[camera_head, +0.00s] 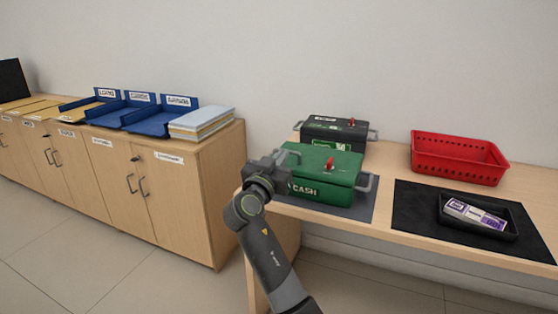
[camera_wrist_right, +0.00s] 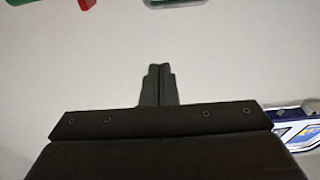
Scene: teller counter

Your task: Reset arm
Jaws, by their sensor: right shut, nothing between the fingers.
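My right arm rises from the bottom middle of the head view. Its gripper (camera_head: 280,160) is at the left end of the green cash box (camera_head: 325,170) and overlaps it in the picture. I cannot tell whether it touches the box. In the right wrist view the two fingers (camera_wrist_right: 158,84) are together with nothing between them. The green box is closed, with a red knob on its lid and a grey handle at its right end. My left gripper is in neither view.
A black box (camera_head: 335,131) stands behind the green one. A red basket (camera_head: 459,157) is at the back right. A black tray (camera_head: 478,217) holding a banded note bundle (camera_head: 474,213) lies on a dark mat (camera_head: 415,210). Cabinets (camera_head: 140,190) with blue trays (camera_head: 147,118) stand left. Floor shows between.

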